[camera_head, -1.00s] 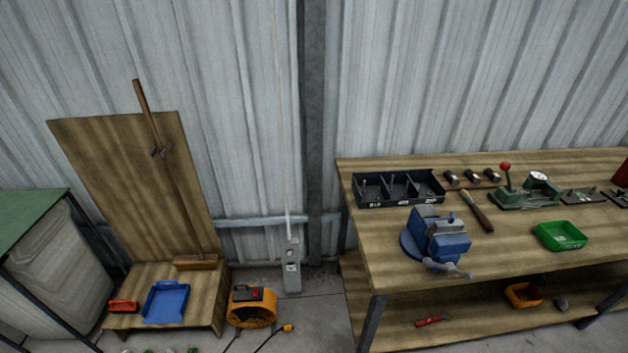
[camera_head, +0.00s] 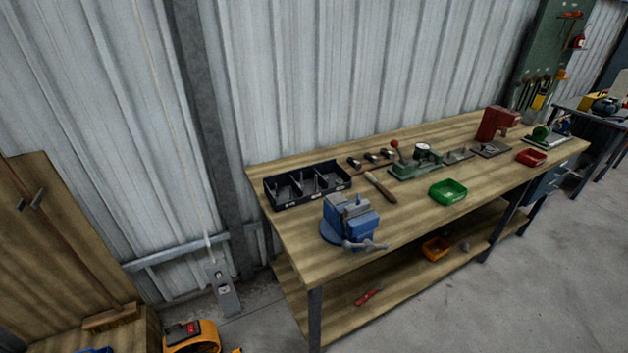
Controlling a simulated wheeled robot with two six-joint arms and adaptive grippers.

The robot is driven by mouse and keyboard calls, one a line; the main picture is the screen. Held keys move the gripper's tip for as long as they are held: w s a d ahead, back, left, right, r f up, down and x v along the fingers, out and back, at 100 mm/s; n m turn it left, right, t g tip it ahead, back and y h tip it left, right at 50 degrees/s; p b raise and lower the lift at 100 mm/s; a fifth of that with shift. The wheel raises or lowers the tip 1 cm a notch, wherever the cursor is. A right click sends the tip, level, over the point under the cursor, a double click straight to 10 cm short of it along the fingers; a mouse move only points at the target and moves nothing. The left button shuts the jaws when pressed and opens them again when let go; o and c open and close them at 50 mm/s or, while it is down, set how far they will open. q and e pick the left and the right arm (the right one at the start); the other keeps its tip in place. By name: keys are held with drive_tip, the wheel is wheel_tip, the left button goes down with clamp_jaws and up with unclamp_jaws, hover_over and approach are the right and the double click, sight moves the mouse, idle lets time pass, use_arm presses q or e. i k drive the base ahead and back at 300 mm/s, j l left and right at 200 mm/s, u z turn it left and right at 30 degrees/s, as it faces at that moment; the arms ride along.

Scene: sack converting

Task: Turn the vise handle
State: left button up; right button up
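A blue bench vise (camera_head: 347,221) stands at the near left part of a long wooden workbench (camera_head: 290,235). Its grey metal handle (camera_head: 366,245) sticks out at the vise's front, at the bench's near edge, and lies roughly sideways. Neither of my grippers shows in the head view, and nothing touches the vise or its handle.
A black divided tray (camera_head: 308,187), a file (camera_head: 380,186), a green press tool (camera_head: 415,162) and a green bin (camera_head: 447,191) lie on the bench. An orange machine (camera_head: 192,337) stands on the floor at left.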

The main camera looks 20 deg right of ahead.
sight(367, 246)
drive_tip(key=z, duration=1.05)
